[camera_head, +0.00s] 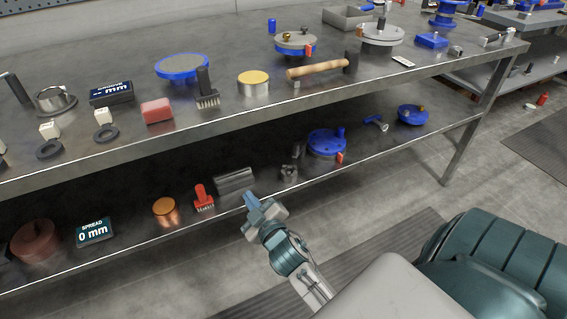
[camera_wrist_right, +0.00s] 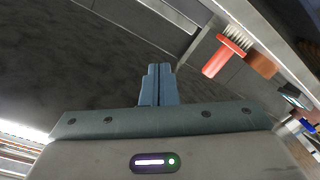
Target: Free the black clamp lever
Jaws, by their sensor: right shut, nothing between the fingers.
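I cannot tell for sure which part is the black clamp lever. A dark upright handle stands on a grey round plate (camera_head: 382,35) at the back right of the upper shelf. A blue round fixture (camera_head: 327,143) with a red tab stands on the lower shelf, and a small dark grey clamp-like piece (camera_head: 289,173) sits left of it. My right gripper (camera_head: 251,201) is shut and empty, in front of the lower shelf's edge, below the grey block. Its closed blue-grey fingers show in the right wrist view (camera_wrist_right: 159,70). My left gripper is out of view.
On the lower shelf are a ribbed grey block (camera_head: 235,181), a red brush (camera_head: 203,198), a copper cylinder (camera_head: 166,210) and a spread display (camera_head: 94,232).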

